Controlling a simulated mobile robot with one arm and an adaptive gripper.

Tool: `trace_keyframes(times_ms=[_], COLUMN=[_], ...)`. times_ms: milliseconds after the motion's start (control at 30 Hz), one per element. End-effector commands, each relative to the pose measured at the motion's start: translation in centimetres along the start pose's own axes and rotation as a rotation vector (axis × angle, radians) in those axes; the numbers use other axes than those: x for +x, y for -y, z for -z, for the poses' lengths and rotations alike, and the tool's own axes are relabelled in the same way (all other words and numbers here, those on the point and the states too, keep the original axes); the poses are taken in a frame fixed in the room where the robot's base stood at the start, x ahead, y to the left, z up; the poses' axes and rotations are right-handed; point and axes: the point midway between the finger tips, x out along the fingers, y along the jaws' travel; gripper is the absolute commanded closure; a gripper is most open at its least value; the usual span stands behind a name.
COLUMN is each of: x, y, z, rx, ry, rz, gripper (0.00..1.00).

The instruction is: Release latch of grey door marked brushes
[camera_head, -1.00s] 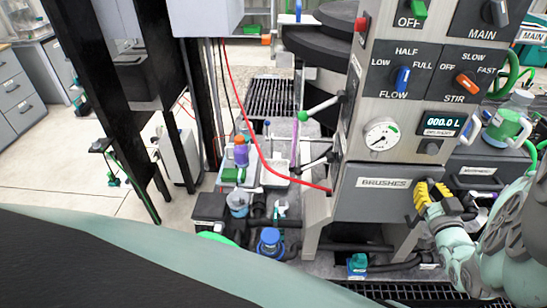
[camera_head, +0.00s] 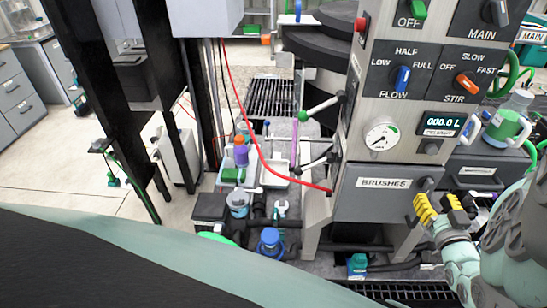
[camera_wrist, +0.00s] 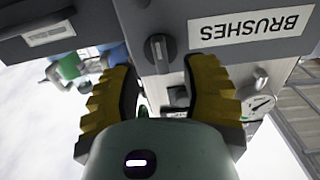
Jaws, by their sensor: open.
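The grey door (camera_head: 375,204) marked BRUSHES is low on the machine's front and looks closed. Its dark turning latch (camera_head: 425,184) is at the door's upper right in the head view. In the wrist view the door's label (camera_wrist: 250,25) is upside down, and the latch (camera_wrist: 160,52) stands between and just beyond the fingertips, its handle up and down in the picture. My gripper (camera_head: 442,207), with yellow ribbed finger pads, is in front of and just below the latch. Its fingers (camera_wrist: 155,75) are apart, with nothing between them; contact with the latch is not visible.
A second dark grey door (camera_head: 478,172) with a label is to the right. Above are a round gauge (camera_head: 381,138), a digital display (camera_head: 443,121) and control knobs. A red hose (camera_head: 262,150) hangs at left. Bottles and pipes crowd the low deck.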

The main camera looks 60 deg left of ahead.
Motion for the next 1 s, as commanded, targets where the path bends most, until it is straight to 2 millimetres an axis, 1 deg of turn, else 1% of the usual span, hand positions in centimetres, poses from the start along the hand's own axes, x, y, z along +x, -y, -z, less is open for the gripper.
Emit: trace_keyframes(times_ms=[33, 200, 300, 400, 600, 1000], x=[-1.0, -4.3, -6.0, -7.2, -8.3, -8.5], y=[0.0, 0.1, 0.2, 0.2, 0.2, 0.2], z=[-0.1, -0.1, -0.1, -0.2, -0.1, 0.0], rx=[0.0, 0.002, 0.001, 0.001, 0.0, 0.001], ry=[0.003, 0.004, 0.004, 0.004, 0.0, 0.0], rz=[0.001, 0.002, 0.003, 0.005, 0.005, 0.005], gripper=[0.55, 0.55, 0.55, 0.55, 0.55, 0.55])
